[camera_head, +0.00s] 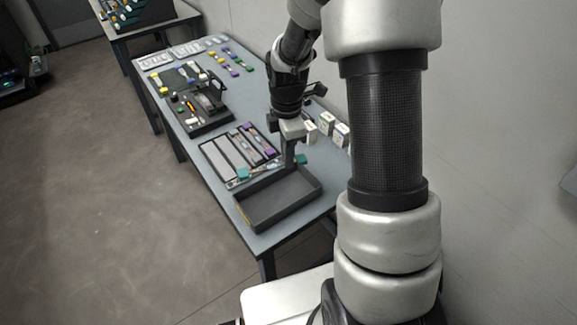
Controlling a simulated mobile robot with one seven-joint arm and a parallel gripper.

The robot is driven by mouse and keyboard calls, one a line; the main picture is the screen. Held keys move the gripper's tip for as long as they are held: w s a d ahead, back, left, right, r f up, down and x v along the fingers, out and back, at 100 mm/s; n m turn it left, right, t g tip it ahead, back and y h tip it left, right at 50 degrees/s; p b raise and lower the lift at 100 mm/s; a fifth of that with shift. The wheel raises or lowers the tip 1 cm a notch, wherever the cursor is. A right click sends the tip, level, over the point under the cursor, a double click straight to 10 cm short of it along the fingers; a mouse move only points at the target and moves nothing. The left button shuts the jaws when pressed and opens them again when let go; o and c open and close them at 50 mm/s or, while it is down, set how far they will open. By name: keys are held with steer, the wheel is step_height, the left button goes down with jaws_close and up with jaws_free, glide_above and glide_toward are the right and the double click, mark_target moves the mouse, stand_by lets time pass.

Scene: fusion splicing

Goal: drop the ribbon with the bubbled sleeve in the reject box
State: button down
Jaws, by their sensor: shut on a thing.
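My gripper (288,162) points down near the far edge of a dark, open, empty box (243,212), which looks like the reject box. It is shut on a ribbon with teal ends (243,173), held roughly level across the gap between the box and a slotted tray (209,154). The second teal end shows just right of the fingers. The ribbon's sleeve is too small to show any bubbles. Its exact height over the box rim I cannot tell.
The slotted tray holds several ribbons, some with purple ends (269,152). Behind it stands a dark splicer station (205,104). Small white boxes (326,122) stand by the wall, right of my gripper. The box's inside is clear.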

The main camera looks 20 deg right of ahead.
steer(key=f+n, duration=0.2)
steer(key=n, duration=0.1)
steer(key=shift+w+d+f+b, duration=0.1)
steer(key=shift+d+f+b, duration=0.15)
steer(key=shift+b, duration=0.15)
steer(key=b, duration=0.7)
glide_toward(289, 193)
step_height(289, 193, down, 5)
steer(key=shift+f, duration=0.1)
steer(key=c, duration=1.8)
jaws_free()
